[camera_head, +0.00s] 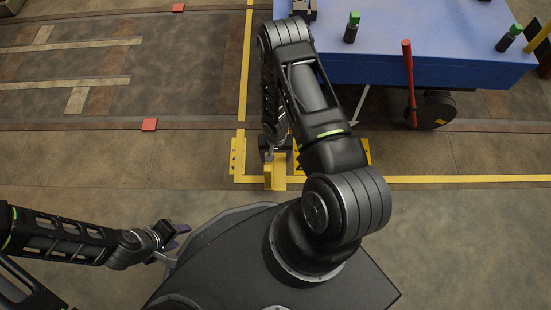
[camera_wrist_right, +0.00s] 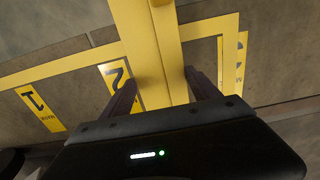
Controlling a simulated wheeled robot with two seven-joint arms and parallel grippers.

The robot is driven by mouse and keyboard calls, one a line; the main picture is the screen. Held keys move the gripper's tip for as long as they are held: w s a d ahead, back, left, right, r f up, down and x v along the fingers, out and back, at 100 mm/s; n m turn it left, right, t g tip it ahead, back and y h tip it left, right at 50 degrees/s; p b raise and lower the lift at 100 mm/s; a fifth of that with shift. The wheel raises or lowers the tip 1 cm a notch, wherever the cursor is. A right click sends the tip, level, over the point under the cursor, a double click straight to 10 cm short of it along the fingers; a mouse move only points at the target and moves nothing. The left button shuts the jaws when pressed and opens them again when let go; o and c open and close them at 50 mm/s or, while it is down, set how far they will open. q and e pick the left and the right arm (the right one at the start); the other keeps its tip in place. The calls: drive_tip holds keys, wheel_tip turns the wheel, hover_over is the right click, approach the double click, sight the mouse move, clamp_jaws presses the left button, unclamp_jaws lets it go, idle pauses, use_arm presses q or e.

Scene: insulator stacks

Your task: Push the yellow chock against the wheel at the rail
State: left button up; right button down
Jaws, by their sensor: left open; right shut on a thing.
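The yellow chock (camera_head: 274,177) stands on the floor below the blue cart's left corner, near the yellow floor line. In the right wrist view the chock (camera_wrist_right: 155,45) is a long yellow bar running up between my fingers. My right gripper (camera_wrist_right: 163,95) is shut on it; in the head view this gripper (camera_head: 270,155) is small and partly hidden. A dark wheel (camera_head: 437,110) shows under the cart's front edge, right of the chock and apart from it. My left gripper (camera_head: 175,245) is open and empty at the lower left, near my base.
The blue cart (camera_head: 440,45) fills the upper right, with a red lever (camera_head: 408,75) at its front. Rails (camera_head: 70,126) cross the floor at left, with a red block (camera_head: 149,124). Number plates (camera_wrist_right: 40,108) lie along the yellow line. The lower right floor is clear.

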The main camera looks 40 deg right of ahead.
drive_tip(key=shift+r+p, duration=0.4)
drive_tip(key=shift+r, duration=1.2)
use_arm(q)
drive_tip(key=shift+s+r, duration=0.15)
drive_tip(key=shift+r, duration=0.55)
